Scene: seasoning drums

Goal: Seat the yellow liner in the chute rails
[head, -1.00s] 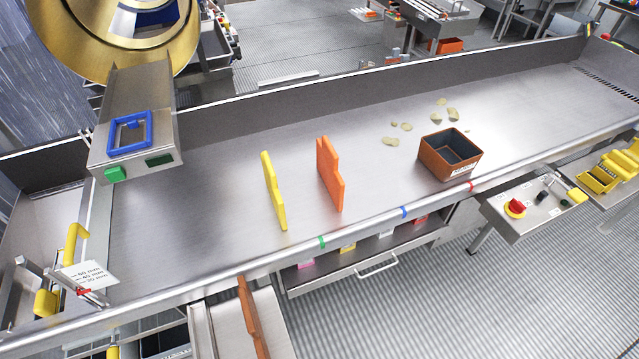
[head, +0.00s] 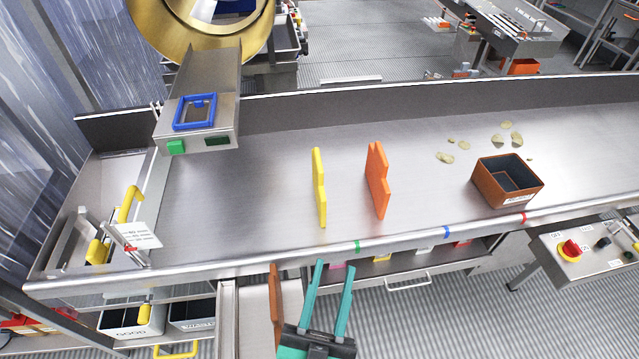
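A thin yellow upright plate (head: 319,188), likely the yellow liner, stands on the steel bench left of a similar orange plate (head: 377,181). A metal chute (head: 225,95) slopes down from the brass drum at the upper left; a blue rectangular frame (head: 195,112) sits on its lower end. Separate rails cannot be made out there. My gripper (head: 332,265), with teal fingers, is at the bottom of the view, in front of the bench's front edge and below the yellow plate. Its fingers are apart, with nothing visible between them.
A brown box (head: 507,182) stands right of the plates, with pale chips (head: 508,133) behind it. A metal trough (head: 247,318) with a brown upright piece (head: 275,305) lies in front of the bench. A raised wall (head: 420,105) backs the bench. The bench's left middle is bare.

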